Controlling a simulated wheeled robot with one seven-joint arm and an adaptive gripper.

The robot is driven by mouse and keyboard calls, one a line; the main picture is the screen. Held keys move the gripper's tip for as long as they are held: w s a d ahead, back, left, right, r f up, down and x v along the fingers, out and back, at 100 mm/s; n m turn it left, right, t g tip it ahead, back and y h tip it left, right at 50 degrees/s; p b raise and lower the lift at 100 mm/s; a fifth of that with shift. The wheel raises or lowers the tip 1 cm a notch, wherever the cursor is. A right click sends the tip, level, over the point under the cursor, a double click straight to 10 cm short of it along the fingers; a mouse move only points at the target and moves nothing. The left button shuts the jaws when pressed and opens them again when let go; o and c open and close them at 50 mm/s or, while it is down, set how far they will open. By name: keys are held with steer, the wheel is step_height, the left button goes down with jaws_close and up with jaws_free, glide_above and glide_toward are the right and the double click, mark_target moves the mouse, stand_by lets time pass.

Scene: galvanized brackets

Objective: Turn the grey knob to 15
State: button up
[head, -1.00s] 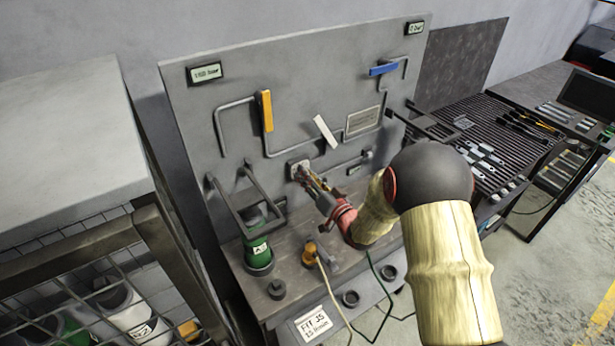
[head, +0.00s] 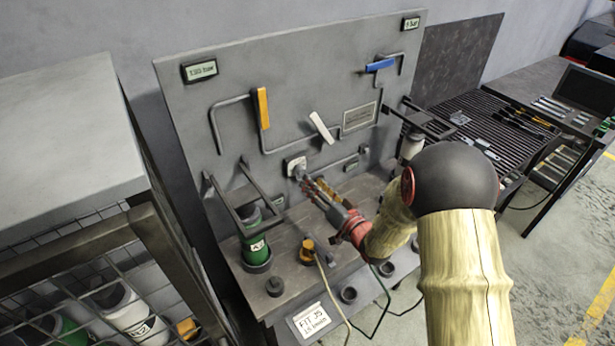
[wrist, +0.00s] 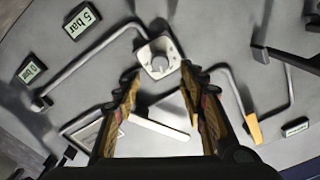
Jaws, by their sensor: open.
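The grey knob (wrist: 160,66) sits on a pale square plate on the upright panel. In the wrist view it lies just beyond and between my fingertips, and its pointer setting is too small to read. In the head view the knob (head: 296,168) is partly hidden by my gripper (head: 307,184). My gripper (wrist: 161,74) is open and empty, with one finger on each side of the line to the knob. It looks apart from the knob. A card (head: 310,321) on the bench front reads "FIT J5" and a second line that looks like "15 l/min".
Pipes with a yellow lever (head: 263,108), a white lever (head: 321,127) and a blue lever (head: 380,66) cross the panel. A green cylinder (head: 256,250) stands in a frame at left. A wire cage (head: 90,270) borders the bench. A yellow-topped fitting (head: 307,252) stands below my gripper.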

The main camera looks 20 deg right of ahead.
steer(key=shift+v, duration=2.75)
steer(key=s+d+r+n+g+h, duration=0.1)
steer(key=s+d+r+g+h, duration=0.15)
steer(key=r, duration=0.35)
steer(key=s+d+r+g+h, duration=0.1)
steer(key=s+r+g+h, duration=0.15)
steer(key=r+h, duration=0.2)
steer(key=s+a+r+g, duration=0.2)
steer(key=s+a+g, duration=0.1)
steer(key=s, duration=0.9)
steer(key=s+a+r+n+g+y, duration=0.1)
steer(key=s+a+r+g, duration=0.1)
steer(key=s, duration=1)
steer(key=shift+s+a+r+g, duration=0.2)
steer(key=shift+s+a+g, duration=0.1)
steer(key=shift+a+g, duration=0.7)
steer(key=shift+a, duration=0.15)
